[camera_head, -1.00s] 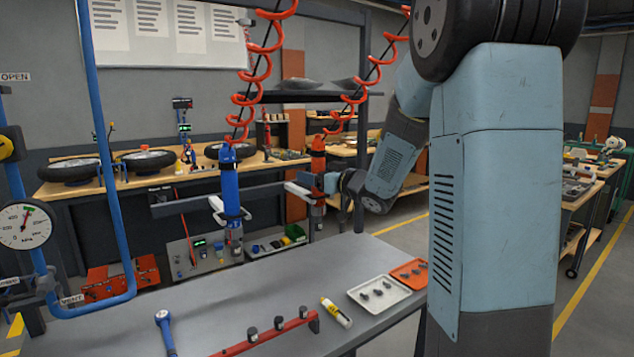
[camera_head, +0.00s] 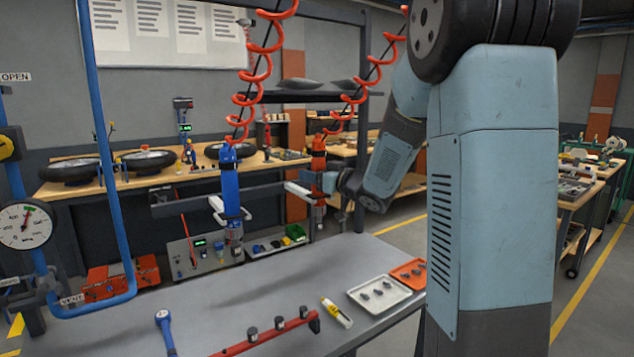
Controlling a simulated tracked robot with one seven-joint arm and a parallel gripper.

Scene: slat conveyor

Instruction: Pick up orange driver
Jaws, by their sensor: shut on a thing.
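The orange driver (camera_head: 318,150) hangs upright from a red coiled hose, at the right end of a dark rail. Its grey lower end points down, above the far side of the grey bench. My gripper (camera_head: 322,181) reaches in from the right and is shut on the driver's middle. The jaws are small in this view and partly cover the driver. A white holder arm (camera_head: 298,188) is at the driver's left; I cannot tell whether they touch.
A blue driver (camera_head: 230,185) hangs to the left in a white holder. The bench middle is clear.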

